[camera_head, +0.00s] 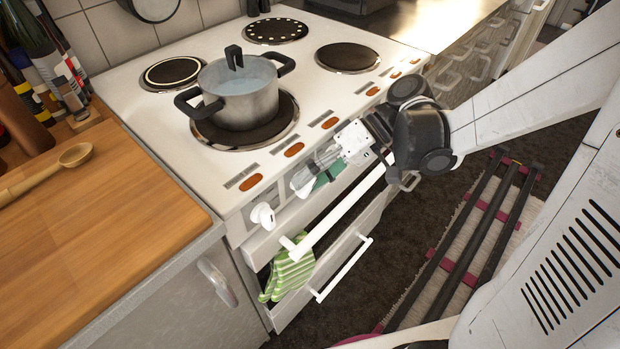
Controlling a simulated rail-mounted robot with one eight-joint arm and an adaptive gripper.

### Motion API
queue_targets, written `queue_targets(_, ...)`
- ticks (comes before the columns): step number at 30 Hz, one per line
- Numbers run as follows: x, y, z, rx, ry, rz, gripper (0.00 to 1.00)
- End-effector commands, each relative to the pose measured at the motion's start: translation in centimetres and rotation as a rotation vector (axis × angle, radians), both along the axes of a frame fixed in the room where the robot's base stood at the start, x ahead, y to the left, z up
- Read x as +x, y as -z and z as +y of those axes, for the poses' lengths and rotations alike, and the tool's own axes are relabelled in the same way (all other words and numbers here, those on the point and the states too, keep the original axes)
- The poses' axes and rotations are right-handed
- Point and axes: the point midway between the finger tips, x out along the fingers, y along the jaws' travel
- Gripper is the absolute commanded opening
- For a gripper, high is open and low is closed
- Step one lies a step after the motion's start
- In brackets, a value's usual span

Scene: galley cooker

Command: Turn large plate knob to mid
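The white cooker (150,108) has several hotplates; a steel pot (240,98) stands on the large front-left plate (206,140). One white knob (262,215) shows at the left end of the cooker's front panel. My gripper (303,182) is at the front panel, to the right of that knob and apart from it in the picture.
An oven door handle (335,218) runs just below my gripper. A green striped towel (288,270) hangs below the handle's left end. A wooden worktop (110,225) with a wooden spoon (50,174) is at left. A striped rug (470,235) lies on the floor at right.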

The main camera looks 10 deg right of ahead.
Motion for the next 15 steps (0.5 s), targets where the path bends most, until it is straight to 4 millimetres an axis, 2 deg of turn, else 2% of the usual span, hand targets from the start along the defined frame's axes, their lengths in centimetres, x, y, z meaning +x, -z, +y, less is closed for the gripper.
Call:
queue_targets(5, 0.2, -0.5, -0.8, -0.001, 0.002, 0.001, 0.36)
queue_targets(15, 1.0, -4.0, -5.9, 0.000, 0.004, 0.001, 0.36)
